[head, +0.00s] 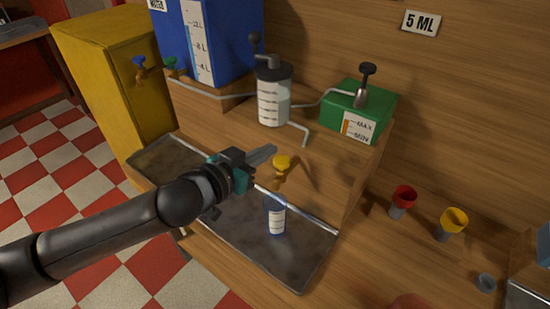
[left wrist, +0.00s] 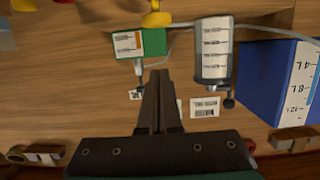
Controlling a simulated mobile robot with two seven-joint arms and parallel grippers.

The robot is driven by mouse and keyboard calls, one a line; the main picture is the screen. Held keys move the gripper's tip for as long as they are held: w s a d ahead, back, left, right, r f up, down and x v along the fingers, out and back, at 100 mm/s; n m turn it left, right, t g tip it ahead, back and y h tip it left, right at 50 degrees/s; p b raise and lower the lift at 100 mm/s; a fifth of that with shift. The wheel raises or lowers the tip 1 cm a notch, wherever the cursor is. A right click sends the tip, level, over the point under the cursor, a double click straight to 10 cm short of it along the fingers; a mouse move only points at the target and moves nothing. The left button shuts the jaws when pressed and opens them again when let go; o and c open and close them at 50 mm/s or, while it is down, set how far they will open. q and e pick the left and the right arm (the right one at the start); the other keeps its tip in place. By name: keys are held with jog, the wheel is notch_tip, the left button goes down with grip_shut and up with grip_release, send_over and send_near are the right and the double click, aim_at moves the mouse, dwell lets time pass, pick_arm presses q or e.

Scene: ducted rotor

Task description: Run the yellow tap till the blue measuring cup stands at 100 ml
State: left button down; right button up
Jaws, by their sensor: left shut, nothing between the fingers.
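The yellow tap (head: 282,162) sticks out of the wooden front above the metal tray; its yellow knob also shows at the top edge of the left wrist view (left wrist: 157,19). The blue measuring cup (head: 276,218) stands upright in the tray under the tap. It has a white scale label, but its water level is too small to read. My left gripper (head: 272,152) is shut and empty, its fingertips just left of the tap knob in the head view. Its closed fingers (left wrist: 159,76) also show in the left wrist view. My right gripper is not in view.
A metal drip tray (head: 300,265) lies below. A blue tank (head: 235,45), a clear graduated cylinder (head: 272,98) and a green box (head: 376,105) stand above, joined by pipes. Red (head: 403,199) and yellow (head: 453,222) cups stand at right. A yellow cabinet (head: 105,75) is at left.

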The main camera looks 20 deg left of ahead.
aim_at(277, 165)
pick_arm(q)
jog(key=w+f, duration=0.1)
jog(key=w+d+f, duration=0.1)
jog(key=w+f, duration=0.1)
jog(key=shift+w+d+f, duration=0.1)
jog(key=shift+f, duration=0.1)
jog(key=shift+f+b, duration=0.35)
jog(key=shift+f, duration=0.4)
jog(key=shift+f+b, duration=0.35)
jog(key=shift+f, duration=0.55)
dwell(5.8)
